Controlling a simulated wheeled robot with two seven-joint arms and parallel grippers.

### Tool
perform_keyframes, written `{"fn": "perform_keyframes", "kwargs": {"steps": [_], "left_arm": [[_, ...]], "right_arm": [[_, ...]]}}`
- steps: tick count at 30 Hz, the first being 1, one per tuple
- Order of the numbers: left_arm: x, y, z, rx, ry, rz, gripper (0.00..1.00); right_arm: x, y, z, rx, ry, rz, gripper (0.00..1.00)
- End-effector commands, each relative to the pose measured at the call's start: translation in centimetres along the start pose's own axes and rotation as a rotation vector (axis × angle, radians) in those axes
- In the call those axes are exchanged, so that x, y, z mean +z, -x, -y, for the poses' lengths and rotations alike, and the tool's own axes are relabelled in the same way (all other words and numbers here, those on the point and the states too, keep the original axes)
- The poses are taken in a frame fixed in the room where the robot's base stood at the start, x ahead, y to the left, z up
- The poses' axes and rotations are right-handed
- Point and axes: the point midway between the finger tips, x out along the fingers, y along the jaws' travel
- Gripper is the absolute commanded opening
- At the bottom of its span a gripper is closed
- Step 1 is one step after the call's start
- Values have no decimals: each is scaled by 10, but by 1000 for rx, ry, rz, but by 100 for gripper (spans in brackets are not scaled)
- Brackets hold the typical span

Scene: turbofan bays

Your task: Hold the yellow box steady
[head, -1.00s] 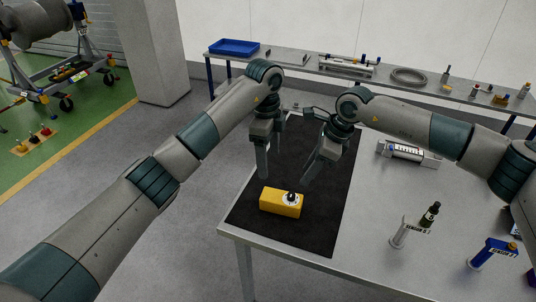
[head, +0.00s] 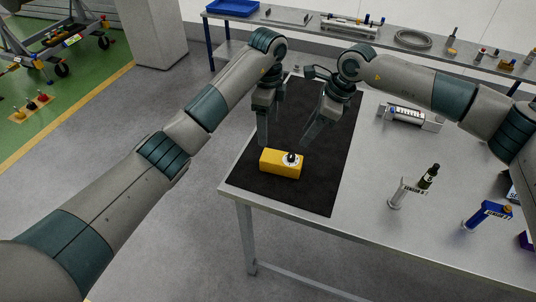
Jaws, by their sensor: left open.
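The yellow box (head: 270,163) lies on the black mat (head: 318,188) near the table's front left corner. It has a round white dial with a black knob at its right part. My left gripper (head: 262,143) points down with its fingertips just behind the box's left end. It is open, with nothing between its fingers. My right gripper (head: 306,143) slants down to the left, its tips just behind the box's right end. Its finger gap does not show clearly. I cannot tell whether either gripper touches the box.
On the table to the right are a silver cylinder unit (head: 408,116), a white sensor holder (head: 403,192), a dark bottle (head: 429,177) and a blue sensor holder (head: 487,215). A back bench (head: 300,22) carries a blue tray (head: 232,7). The mat right of the box is clear.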

Motion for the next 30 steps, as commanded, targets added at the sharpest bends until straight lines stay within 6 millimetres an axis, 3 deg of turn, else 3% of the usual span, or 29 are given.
{"fn": "perform_keyframes", "kwargs": {"steps": [21,30], "left_arm": [[0,-113,-2,4,0,-1,69],[0,-135,-1,2,0,-1,69]], "right_arm": [[0,0,0,0,0,0,31],[0,0,0,0,0,0,31]]}}
